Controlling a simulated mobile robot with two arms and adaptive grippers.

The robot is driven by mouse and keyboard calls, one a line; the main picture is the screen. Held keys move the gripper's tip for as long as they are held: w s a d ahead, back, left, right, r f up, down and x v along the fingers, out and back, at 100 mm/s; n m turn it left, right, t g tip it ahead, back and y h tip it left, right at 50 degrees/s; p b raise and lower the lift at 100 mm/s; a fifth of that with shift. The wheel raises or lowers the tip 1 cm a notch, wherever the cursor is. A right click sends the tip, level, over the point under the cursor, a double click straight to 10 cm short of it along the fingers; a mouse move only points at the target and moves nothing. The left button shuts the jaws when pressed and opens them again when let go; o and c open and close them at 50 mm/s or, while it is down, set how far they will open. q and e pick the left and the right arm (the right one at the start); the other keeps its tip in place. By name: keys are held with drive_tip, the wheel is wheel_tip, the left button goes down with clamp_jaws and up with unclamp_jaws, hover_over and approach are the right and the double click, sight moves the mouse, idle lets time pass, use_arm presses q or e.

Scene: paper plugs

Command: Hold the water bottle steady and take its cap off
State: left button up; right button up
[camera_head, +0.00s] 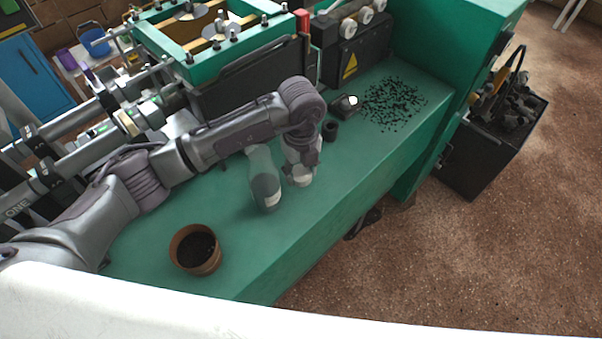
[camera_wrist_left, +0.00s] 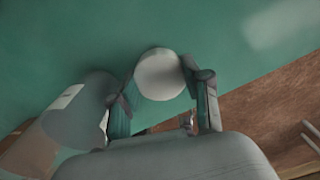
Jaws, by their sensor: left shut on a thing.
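The water bottle (camera_head: 265,188) stands on the green bench, with a pale upper part, a darker grey lower part and a small white label. It also shows at the left in the left wrist view (camera_wrist_left: 80,112). My left gripper (camera_head: 301,172) is just right of the bottle, pointing down. Its fingers (camera_wrist_left: 160,92) are shut on a white round piece (camera_wrist_left: 160,73) that looks like the cap, which also shows low in the head view (camera_head: 300,181). It appears beside the bottle, not on it. Whether it touches the bench I cannot tell. My right gripper is not in view.
A brown pot (camera_head: 196,262) with dark contents stands at the near left of the green bench (camera_head: 330,190). A dark ring-shaped piece (camera_head: 330,130) and scattered black bits (camera_head: 392,103) lie farther back. Green machinery (camera_head: 240,45) is behind. The bench's front edge is close to the right.

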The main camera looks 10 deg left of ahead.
use_arm(q)
drive_tip(key=shift+f, duration=1.1)
drive_tip(key=shift+f, duration=0.25)
drive_tip(key=o, duration=1.3)
drive_tip(key=shift+r, duration=0.1)
